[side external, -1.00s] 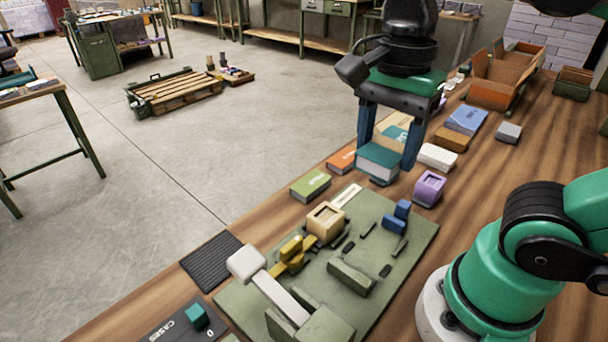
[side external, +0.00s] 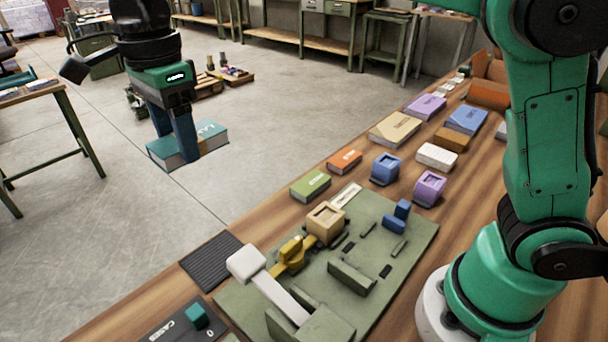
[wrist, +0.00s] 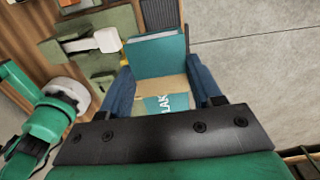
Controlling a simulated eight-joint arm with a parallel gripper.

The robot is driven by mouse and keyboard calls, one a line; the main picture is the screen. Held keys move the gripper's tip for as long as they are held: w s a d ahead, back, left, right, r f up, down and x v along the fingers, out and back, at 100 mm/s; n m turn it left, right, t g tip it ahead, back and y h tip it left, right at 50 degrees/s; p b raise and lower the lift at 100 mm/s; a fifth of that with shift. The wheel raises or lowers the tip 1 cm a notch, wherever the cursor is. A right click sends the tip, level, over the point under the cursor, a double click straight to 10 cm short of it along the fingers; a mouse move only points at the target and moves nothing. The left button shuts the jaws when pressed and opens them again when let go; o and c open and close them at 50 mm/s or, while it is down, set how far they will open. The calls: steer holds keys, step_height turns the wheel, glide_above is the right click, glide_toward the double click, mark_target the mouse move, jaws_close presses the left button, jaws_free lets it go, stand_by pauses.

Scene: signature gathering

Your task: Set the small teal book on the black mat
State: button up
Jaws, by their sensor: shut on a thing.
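The small teal book (side external: 214,133), with a tan band and white lettering, is held in the air between the two blue fingers of my gripper (side external: 176,147). In the side view it shows against the concrete floor, up and to the left of the mat. In the wrist view the book (wrist: 157,55) sits between the fingers of my gripper (wrist: 162,85), which hide part of its sides. The black ribbed mat (side external: 212,262) lies bare at the table's left edge. It also shows in the wrist view (wrist: 160,14), just beyond the book, partly covered by it.
A green fixture board (side external: 385,285) with a white-headed lever (side external: 246,264) and a tan block (side external: 326,222) lies right of the mat. A dark "CASES" panel (side external: 178,325) is below it. Green (side external: 310,186) and orange (side external: 343,160) books lie farther back.

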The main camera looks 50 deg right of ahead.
mark_target(210, 263)
steer(key=shift+w+a+f, duration=0.2)
steer(key=shift+a+f, duration=0.1)
steer(key=shift+a, duration=0.05)
step_height(210, 263, down, 20)
steer(key=shift+f, duration=0.15)
steer(key=o, duration=1.3)
steer(key=shift+c, duration=0.2)
